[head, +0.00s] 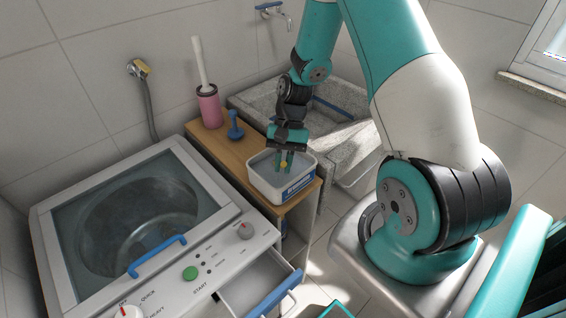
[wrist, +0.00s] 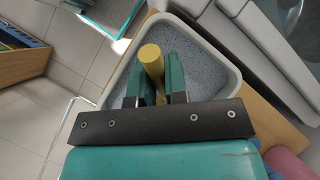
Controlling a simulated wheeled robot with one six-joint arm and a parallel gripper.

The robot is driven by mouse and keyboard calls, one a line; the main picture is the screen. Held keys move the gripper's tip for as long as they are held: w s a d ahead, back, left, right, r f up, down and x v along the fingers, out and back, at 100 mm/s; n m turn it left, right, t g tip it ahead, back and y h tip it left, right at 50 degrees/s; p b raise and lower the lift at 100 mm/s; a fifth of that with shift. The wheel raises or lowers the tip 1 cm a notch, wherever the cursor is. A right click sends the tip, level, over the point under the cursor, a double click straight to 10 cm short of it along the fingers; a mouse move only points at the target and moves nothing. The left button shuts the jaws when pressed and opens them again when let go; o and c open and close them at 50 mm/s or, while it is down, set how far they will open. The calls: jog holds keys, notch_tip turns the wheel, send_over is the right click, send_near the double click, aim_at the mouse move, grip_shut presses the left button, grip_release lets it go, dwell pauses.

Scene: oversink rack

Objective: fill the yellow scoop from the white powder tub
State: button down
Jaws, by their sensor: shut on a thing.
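The white powder tub (head: 294,190) stands on a wooden shelf between the washing machine and the sink, with blue lettering on its front. In the wrist view the open tub (wrist: 229,62) shows speckled bluish-grey powder (wrist: 202,52) inside. My gripper (head: 283,168) points down into the tub's opening. In the wrist view my gripper (wrist: 160,82) is shut on the yellow scoop (wrist: 151,58), gripping its round handle. The scoop's yellow (head: 283,164) barely shows between the fingers in the head view. Its bowl is hidden, so I cannot tell whether it holds powder.
A washing machine (head: 215,240) with a glass lid and an open drawer (head: 262,285) stands left of the tub. A pink brush holder (head: 209,108) and a blue plunger-like item (head: 235,128) stand behind it on the wooden shelf (head: 226,153). A stone sink (head: 255,103) is at the back right.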

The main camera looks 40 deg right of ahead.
jog(key=shift+r+p, duration=3.55)
jog(key=shift+r, duration=0.6)
jog(key=shift+r+t+h, duration=0.95)
jog(key=shift+t+h, duration=0.15)
jog(key=shift+t, duration=0.2)
